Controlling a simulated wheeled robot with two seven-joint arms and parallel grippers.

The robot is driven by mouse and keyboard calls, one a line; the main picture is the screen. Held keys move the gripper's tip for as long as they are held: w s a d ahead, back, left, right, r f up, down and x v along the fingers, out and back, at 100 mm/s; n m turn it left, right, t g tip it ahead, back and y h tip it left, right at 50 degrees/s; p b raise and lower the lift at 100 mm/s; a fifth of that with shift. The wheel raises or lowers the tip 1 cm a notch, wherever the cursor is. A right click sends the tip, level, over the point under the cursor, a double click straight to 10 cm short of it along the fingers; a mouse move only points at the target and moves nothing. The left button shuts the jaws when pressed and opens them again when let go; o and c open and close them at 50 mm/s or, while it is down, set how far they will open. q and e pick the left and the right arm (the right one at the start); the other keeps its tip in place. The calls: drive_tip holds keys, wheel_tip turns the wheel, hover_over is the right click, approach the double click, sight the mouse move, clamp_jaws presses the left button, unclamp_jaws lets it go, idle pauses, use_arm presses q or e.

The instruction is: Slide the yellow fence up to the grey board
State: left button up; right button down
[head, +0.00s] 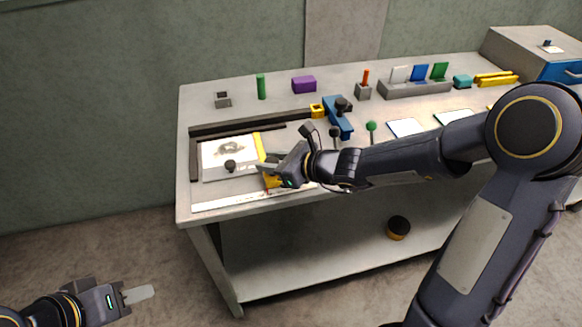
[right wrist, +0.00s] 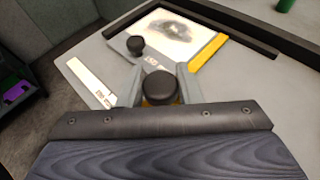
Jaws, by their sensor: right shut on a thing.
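The yellow fence (head: 259,147) stands as a narrow upright strip along the right edge of the grey board (head: 212,174). The board carries a white sheet with a dark picture and has a black knob (head: 230,165). My right gripper (head: 270,172) is shut on the fence's dark round knob (right wrist: 160,86) at its near end. The fence strip also shows in the right wrist view (right wrist: 207,52), close beside the sheet's edge. I cannot tell whether fence and board touch, as my gripper hides the near end. My left gripper (head: 128,295) is off the table, lower left; its finger opening is unclear.
Dark rails (head: 250,124) border the board at back and left. A white ruler strip (head: 215,203) lies along the table's front edge. A blue clamp-like piece (head: 338,118), a green-knobbed lever (head: 371,127) and a purple block (head: 303,84) stand farther right and back.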

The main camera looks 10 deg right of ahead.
drive_tip(key=shift+a, duration=0.4)
use_arm(q)
drive_tip(key=shift+f, duration=0.25)
use_arm(e)
drive_tip(key=c, duration=1)
unclamp_jaws()
drive_tip(key=shift+c, duration=0.2)
drive_tip(key=shift+d, duration=0.1)
drive_tip(key=p+v, duration=0.1)
drive_tip(key=v, duration=0.6)
drive_tip(key=shift+s+d+r+p, duration=0.2)
drive_tip(key=shift+s+r+p, duration=0.05)
drive_tip(key=shift+p, duration=0.15)
use_arm(q)
drive_tip(key=shift+r, duration=0.85)
